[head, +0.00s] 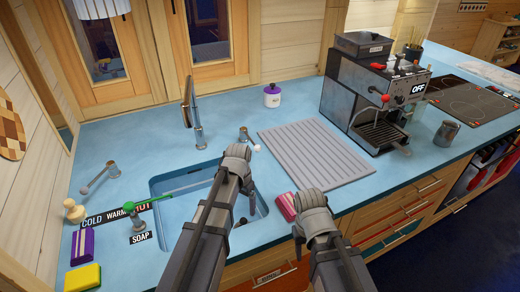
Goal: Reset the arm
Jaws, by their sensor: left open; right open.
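My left gripper (238,152) is over the blue sink basin, near its right back part, and looks empty. My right gripper (311,200) is at the front edge of the counter, right of the sink, and looks empty. Both are seen from behind, so the gap between the fingers is mostly hidden. A pink and white sponge (286,206) lies on the counter just left of my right gripper, which partly covers it. My two arms come in from the bottom of the view and hide part of the sink (157,190).
A tall tap (191,110) stands behind the sink. A grey ribbed mat (315,152) lies to the right, with a coffee machine (375,95) behind it. A metal cup (446,136) stands farther right. Yellow (83,278) and purple (82,246) sponges lie at the left.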

